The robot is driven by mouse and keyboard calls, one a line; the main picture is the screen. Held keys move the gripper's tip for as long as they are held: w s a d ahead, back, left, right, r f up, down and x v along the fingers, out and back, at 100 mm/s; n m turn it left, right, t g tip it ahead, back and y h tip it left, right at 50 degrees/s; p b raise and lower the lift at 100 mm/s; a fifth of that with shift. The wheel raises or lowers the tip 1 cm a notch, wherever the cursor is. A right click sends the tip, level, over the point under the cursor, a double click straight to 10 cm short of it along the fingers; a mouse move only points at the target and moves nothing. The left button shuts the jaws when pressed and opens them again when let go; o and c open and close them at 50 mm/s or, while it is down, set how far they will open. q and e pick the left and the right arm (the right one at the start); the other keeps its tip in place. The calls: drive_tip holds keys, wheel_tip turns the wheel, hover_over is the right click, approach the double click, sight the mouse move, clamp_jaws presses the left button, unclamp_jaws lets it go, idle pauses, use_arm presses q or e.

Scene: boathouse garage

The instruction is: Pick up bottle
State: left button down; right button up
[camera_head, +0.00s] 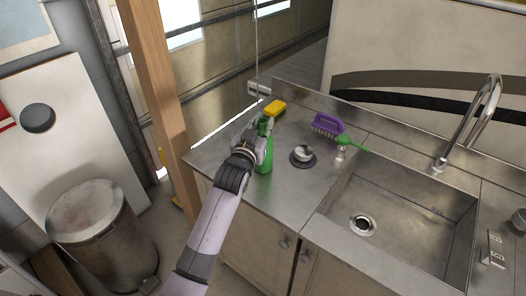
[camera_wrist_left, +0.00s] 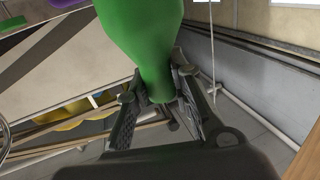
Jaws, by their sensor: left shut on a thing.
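The green bottle (camera_head: 265,161) stands near the left end of the metal counter in the head view, partly hidden by my left gripper (camera_head: 262,141). In the left wrist view the bottle (camera_wrist_left: 145,35) fills the top middle. The fingers of my left gripper (camera_wrist_left: 160,98) are on both sides of its narrow part, shut on it. From these frames I cannot tell if the bottle's base touches the counter. My right gripper is not in view.
A yellow sponge (camera_head: 275,107) lies behind the bottle. A purple brush (camera_head: 327,124), a green-handled brush (camera_head: 352,144) and a round dark-rimmed item (camera_head: 303,156) are to its right. The sink (camera_head: 400,222) with its faucet (camera_head: 484,115) is further right. A wooden post (camera_head: 158,75) rises at the left.

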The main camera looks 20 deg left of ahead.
use_arm(q)
drive_tip(key=shift+r, duration=0.2)
idle(0.6)
wheel_tip(320, 180, up, 19)
drive_tip(key=b, duration=0.2)
wheel_tip(320, 180, down, 12)
drive_tip(key=p, duration=0.4)
drive_tip(key=shift+a+r, duration=0.1)
drive_tip(key=shift+f, duration=0.25)
